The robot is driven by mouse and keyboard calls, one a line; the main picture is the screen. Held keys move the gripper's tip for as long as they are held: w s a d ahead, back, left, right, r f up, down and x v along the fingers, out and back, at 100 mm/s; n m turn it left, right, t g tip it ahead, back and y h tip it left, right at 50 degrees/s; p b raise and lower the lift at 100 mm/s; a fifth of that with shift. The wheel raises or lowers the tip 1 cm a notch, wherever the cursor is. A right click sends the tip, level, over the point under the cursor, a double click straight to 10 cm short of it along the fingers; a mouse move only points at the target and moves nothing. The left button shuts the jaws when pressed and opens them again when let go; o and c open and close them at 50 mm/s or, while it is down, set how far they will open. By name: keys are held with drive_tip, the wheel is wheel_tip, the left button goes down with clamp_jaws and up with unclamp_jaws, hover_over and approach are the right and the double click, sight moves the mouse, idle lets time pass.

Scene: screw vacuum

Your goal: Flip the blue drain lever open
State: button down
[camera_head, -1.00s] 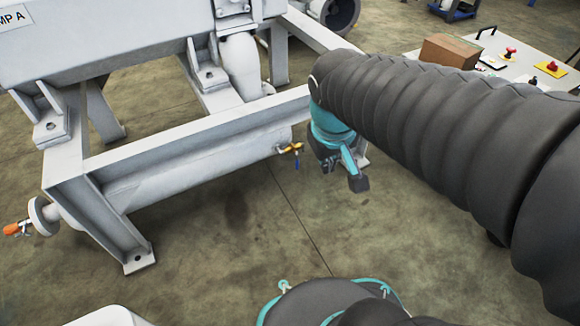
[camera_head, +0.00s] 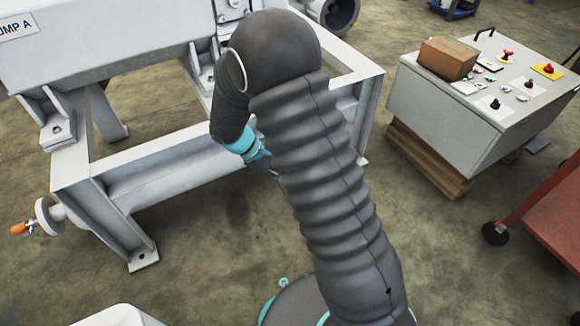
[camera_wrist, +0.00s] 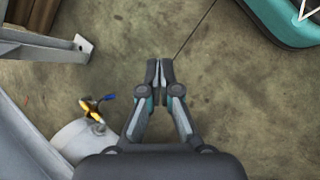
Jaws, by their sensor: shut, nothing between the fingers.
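In the wrist view, the blue drain lever (camera_wrist: 109,98) sits on a small brass valve (camera_wrist: 93,110) at the end of the white cylinder (camera_wrist: 75,143). The blue lever sticks out to the right of the brass body, toward my gripper. My gripper (camera_wrist: 159,64) is shut and empty, with its fingertips above and right of the lever in the picture, apart from it. In the head view, my arm hides the valve and lever, and my gripper (camera_head: 274,174) shows only in part beside the arm.
A grey control box (camera_head: 440,105) with a cardboard box (camera_head: 447,58) stands at right. A red cart (camera_head: 550,215) is at the right edge.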

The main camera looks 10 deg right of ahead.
drive_tip(key=w+a+f+n+t+h+p, duration=0.1)
drive_tip(key=w+f+n+t+h, duration=0.25)
drive_tip(key=f, duration=0.65)
drive_tip(key=w+a+f+n+t+h+p, duration=0.1)
drive_tip(key=w+a+f+n+h, duration=0.2)
drive_tip(key=f+n, duration=0.5)
drive_tip(key=w+a+f+n+t+h, duration=0.2)
drive_tip(key=w+f+t, duration=0.2)
drive_tip(key=w+t, duration=0.2)
drive_tip(key=shift+w+a, duration=0.25)
drive_tip(key=shift+w, duration=0.15)
drive_tip(key=shift+d+f+n, duration=0.1)
drive_tip(key=shift+n, duration=0.15)
drive_tip(key=p+x, duration=0.1)
drive_tip(key=x, duration=1.3)
drive_tip(key=shift+w, duration=0.1)
